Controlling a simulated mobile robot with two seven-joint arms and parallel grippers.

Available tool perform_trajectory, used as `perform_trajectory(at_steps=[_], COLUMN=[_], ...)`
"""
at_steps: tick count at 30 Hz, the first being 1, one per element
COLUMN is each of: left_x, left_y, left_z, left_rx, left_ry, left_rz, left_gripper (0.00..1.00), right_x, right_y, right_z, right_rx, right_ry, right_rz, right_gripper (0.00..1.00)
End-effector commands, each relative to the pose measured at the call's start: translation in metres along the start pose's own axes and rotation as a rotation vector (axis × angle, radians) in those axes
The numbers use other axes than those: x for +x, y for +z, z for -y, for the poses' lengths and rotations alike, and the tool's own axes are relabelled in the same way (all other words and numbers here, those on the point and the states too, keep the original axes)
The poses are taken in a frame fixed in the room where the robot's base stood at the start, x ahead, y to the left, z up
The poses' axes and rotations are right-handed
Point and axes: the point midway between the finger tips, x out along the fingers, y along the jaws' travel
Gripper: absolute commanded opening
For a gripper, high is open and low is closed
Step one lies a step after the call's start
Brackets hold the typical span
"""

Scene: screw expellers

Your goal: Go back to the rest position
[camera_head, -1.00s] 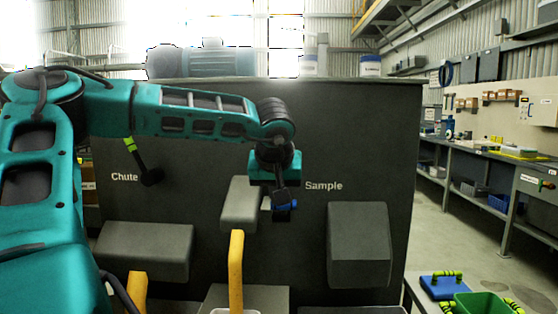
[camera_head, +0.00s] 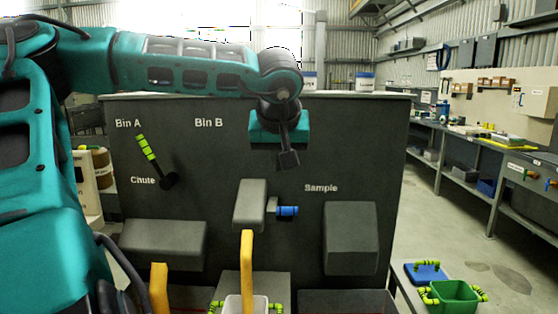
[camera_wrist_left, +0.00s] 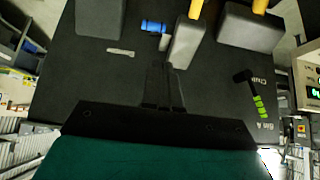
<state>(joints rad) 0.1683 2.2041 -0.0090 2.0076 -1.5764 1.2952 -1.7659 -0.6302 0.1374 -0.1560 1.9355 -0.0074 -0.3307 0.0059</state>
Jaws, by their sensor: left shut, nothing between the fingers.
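My left gripper (camera_head: 288,158) hangs from its teal arm in front of the dark machine panel (camera_head: 230,165), above the blue-handled sample tap (camera_head: 288,211) and apart from it. Its fingers are shut and empty. In the left wrist view the closed fingers (camera_wrist_left: 164,88) point toward the panel, with the blue tap handle (camera_wrist_left: 153,26) beyond them. My right gripper is not in view.
A lever with a green grip (camera_head: 148,150) is at the Chute label. Grey housings (camera_head: 350,238) stick out of the panel. A yellow handle (camera_head: 247,270) stands below the tap. A green bin (camera_head: 455,297) is at lower right. The right aisle floor is open.

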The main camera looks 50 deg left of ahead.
Motion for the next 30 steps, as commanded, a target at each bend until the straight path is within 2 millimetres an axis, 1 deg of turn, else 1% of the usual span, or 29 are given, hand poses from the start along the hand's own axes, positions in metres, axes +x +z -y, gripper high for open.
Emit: perform_trajectory(at_steps=[1, 4, 24, 26, 28, 29, 30], left_x=[-0.006, -0.008, -0.008, -0.004, 0.007, 0.014, 0.024], left_y=[-0.003, -0.003, -0.002, 0.002, 0.014, 0.023, 0.037], left_z=[0.000, 0.000, -0.001, -0.003, -0.010, -0.015, -0.024], left_rx=[0.000, -0.001, -0.002, -0.014, -0.052, -0.080, -0.129], left_ry=[0.000, -0.001, 0.001, 0.013, 0.051, 0.076, 0.115], left_rz=[0.000, 0.000, 0.003, 0.021, 0.079, 0.118, 0.185], left_gripper=[0.00, 0.00, 0.00, 0.00, 0.00, 0.00, 0.00], right_x=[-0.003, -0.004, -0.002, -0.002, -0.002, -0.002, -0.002], right_y=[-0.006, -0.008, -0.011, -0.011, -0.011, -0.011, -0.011], right_z=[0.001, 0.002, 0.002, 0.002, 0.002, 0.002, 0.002], right_rx=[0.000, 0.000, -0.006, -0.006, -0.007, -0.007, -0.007], right_ry=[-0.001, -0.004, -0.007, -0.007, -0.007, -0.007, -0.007], right_rz=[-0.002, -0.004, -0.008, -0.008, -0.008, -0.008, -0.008], right_gripper=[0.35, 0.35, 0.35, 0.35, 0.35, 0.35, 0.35])
